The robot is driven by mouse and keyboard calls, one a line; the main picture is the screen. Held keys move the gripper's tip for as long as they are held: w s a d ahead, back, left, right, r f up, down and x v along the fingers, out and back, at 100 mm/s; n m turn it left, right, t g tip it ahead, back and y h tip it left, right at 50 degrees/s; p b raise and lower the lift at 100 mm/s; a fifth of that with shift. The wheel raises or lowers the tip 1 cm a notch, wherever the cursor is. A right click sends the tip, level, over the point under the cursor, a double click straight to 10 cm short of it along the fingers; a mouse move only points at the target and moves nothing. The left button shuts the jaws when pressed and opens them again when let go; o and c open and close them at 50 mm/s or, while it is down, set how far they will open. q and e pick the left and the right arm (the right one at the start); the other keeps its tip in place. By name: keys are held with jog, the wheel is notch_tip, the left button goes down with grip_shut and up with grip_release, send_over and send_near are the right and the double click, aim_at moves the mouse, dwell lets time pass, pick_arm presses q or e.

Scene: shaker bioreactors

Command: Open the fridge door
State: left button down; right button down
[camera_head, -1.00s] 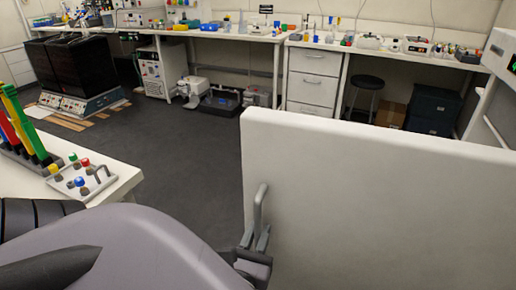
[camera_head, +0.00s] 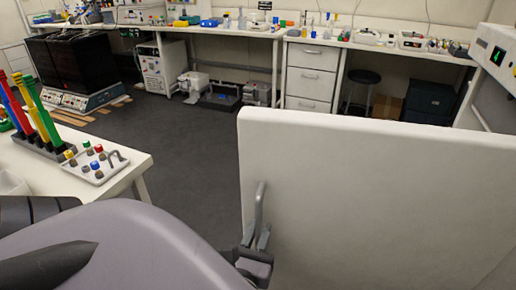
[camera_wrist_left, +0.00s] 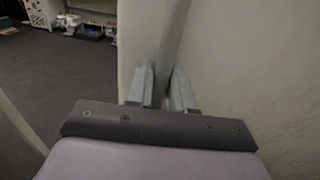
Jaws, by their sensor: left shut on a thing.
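The fridge door (camera_head: 360,190) is a large white panel that stands swung out in front of me in the head view. Its grey bar handle (camera_head: 260,208) is near the door's left edge. My left gripper (camera_head: 257,242) is at the lower part of the handle. In the left wrist view the two fingers (camera_wrist_left: 164,88) are on either side of the handle (camera_wrist_left: 172,40), shut on it. The door surface (camera_wrist_left: 245,80) fills the right of that view. My right gripper is not in view.
A white table (camera_head: 120,178) on the left bears a rack of coloured tubes (camera_head: 38,125) and a small tray of capped bottles (camera_head: 97,163). Open dark floor (camera_head: 195,150) lies between it and the door. Lab benches (camera_head: 230,32) line the back wall.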

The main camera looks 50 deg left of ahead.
pick_arm(q)
jog(key=c, duration=1.2)
grip_release()
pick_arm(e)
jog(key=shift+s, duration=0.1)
